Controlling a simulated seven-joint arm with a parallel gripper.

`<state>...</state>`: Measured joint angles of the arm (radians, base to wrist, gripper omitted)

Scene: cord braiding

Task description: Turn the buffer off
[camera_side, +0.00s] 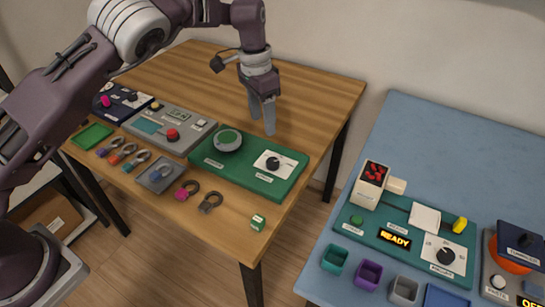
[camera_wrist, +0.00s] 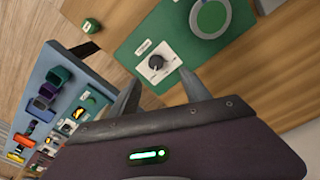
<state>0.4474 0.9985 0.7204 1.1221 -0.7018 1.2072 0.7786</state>
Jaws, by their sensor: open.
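A green board (camera_side: 238,177) on the wooden table carries a round grey-rimmed disc with a green top (camera_side: 228,139) and a black dial knob (camera_side: 273,163) on a white plate. I take this board for the buffer, but its small labels are too blurred to read. The knob also shows in the wrist view (camera_wrist: 155,62), close to my fingertips, and the disc (camera_wrist: 209,18) lies beyond it. My gripper (camera_side: 262,124) points down above the board's far side, behind the knob. Its fingers are apart and empty, and not touching the knob as far as I can tell.
A grey panel with a red knob (camera_side: 172,134) and a dark blue panel stand left of the board. Several ring-shaped items and a small green cube (camera_side: 258,222) lie in front. A blue table (camera_side: 420,130) with a "READY" panel stands right, across a gap.

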